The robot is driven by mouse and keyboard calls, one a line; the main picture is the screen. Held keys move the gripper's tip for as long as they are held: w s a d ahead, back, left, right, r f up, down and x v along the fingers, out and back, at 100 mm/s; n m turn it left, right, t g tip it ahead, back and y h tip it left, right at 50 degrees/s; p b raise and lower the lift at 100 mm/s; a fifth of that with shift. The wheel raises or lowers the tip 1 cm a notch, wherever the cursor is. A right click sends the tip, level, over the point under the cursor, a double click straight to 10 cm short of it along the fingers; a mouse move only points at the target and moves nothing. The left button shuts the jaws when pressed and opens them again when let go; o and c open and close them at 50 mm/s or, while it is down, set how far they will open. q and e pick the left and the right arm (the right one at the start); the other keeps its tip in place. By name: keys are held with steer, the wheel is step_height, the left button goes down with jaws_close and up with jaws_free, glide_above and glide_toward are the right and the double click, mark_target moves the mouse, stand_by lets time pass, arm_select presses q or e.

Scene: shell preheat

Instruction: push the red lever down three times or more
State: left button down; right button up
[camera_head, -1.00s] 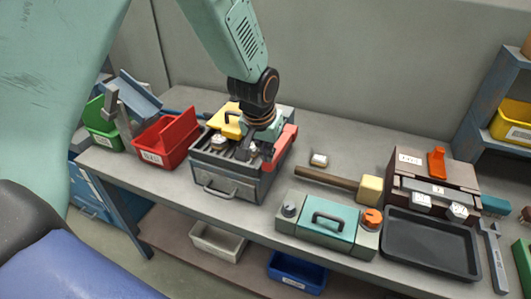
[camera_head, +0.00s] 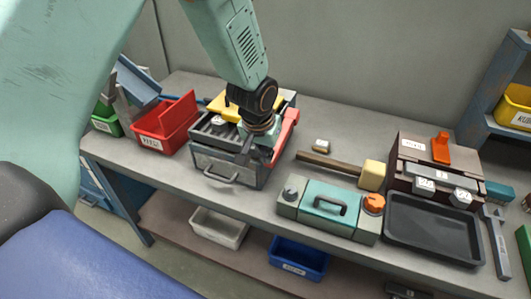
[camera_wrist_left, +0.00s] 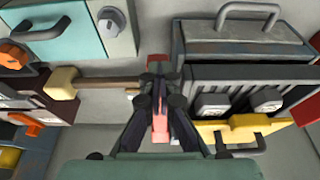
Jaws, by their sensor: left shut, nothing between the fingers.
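The red lever (camera_head: 287,127) runs along the right side of a grey metal box (camera_head: 214,164) with slots in its top and a drawer handle in front. In the left wrist view, part of the red lever (camera_wrist_left: 160,123) shows behind my fingers. My left gripper (camera_head: 246,156) is shut and empty, pointing down over the box's front right corner, just left of the lever. My left gripper (camera_wrist_left: 158,68) also shows in the wrist view with its fingertips together. I cannot tell whether it touches the lever. My right gripper is not in view.
A yellow piece (camera_head: 217,103) lies on the box's back. A red bin (camera_head: 166,137) stands to the left. A mallet (camera_head: 372,175), a teal-topped case (camera_head: 323,207), a black tray (camera_head: 433,230) and a brown unit (camera_head: 408,169) stand to the right. Bench behind the mallet is mostly clear.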

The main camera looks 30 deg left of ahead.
arm_select(q)
steer(key=s+p+v, duration=0.2)
steer(key=p+v, duration=0.1)
steer(key=v, duration=1)
steer(key=shift+f, duration=0.3)
steer(key=shift+s+d+r, duration=0.1)
steer(key=shift+s, duration=0.25)
steer(key=shift+w, duration=0.15)
